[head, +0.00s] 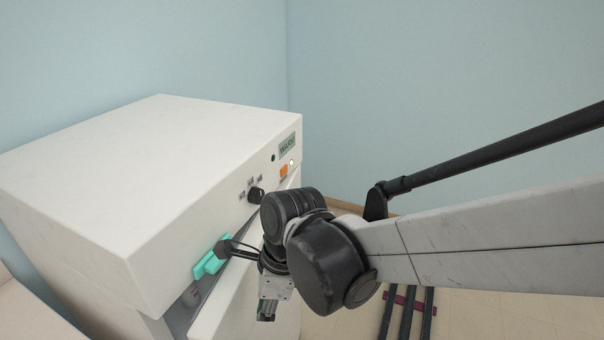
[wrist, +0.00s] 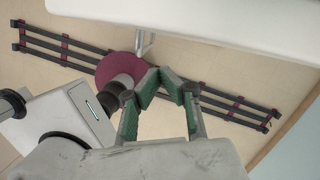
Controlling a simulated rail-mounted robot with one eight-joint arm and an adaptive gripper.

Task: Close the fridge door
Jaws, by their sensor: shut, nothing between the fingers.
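The white fridge (head: 120,180) stands at the left in the head view. Its door (head: 232,305) is ajar below the upper front panel, with a dark gap (head: 178,318) along the door's left and top edge. A teal piece (head: 211,260) sits at the lower edge of the upper panel. My gripper (head: 267,312) points down in front of the door, partly hidden by my wrist; contact cannot be told there. In the wrist view my green-padded fingers (wrist: 163,76) are shut and empty. A white panel (wrist: 220,18), likely the door, with a metal bar (wrist: 145,42) lies beyond them.
The upper panel carries a dark knob (head: 256,195), an orange switch (head: 284,171) and a small green label. Blue walls stand behind the fridge. Pale floor (head: 480,315) is open at the lower right, crossed by my dark rails.

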